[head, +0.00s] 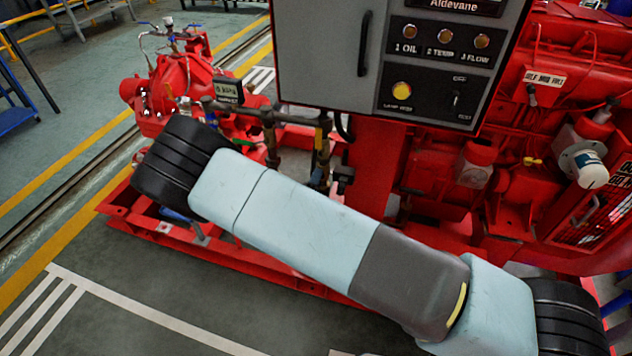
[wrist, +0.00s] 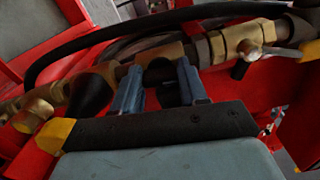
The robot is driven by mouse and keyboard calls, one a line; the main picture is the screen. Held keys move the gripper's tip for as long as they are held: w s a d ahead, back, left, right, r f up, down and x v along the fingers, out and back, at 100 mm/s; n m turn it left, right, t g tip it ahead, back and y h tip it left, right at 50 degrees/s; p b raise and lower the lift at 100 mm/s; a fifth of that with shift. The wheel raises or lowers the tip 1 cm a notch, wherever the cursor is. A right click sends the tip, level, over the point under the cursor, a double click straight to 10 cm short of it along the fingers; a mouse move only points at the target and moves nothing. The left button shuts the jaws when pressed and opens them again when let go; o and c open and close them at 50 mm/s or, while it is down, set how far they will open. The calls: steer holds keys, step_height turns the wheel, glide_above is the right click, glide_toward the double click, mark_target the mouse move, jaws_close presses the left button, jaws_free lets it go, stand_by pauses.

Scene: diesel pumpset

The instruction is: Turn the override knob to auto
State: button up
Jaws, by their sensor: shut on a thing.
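In the wrist view, my gripper (wrist: 159,78) has its two blue-grey fingers on either side of a dark rounded knob (wrist: 160,70) at a brass-and-dark pipe line. It is shut on this knob. The knob's pointer and any auto marking cannot be made out, so I cannot tell its setting or confirm that it is the override knob. In the head view my gripper and this knob are hidden behind my arm.
The grey control panel (head: 330,55) hangs above my arm, with three lamps and a small switch (head: 455,100). Red pump (head: 170,85) stands behind at left. A black hose (wrist: 75,45) arches close over the fingers. A black cone (wrist: 90,93) sits left of them.

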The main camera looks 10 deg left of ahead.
steer(key=shift+s+a+f+n, duration=0.1)
steer(key=shift+a+n, duration=0.2)
steer(key=shift+n, duration=0.3)
steer(key=o, duration=1.1)
steer(key=shift+d, duration=0.15)
steer(key=shift+c, duration=0.2)
steer(key=s+a, duration=0.1)
steer(key=s, duration=1.2)
steer(key=shift+s, duration=0.3)
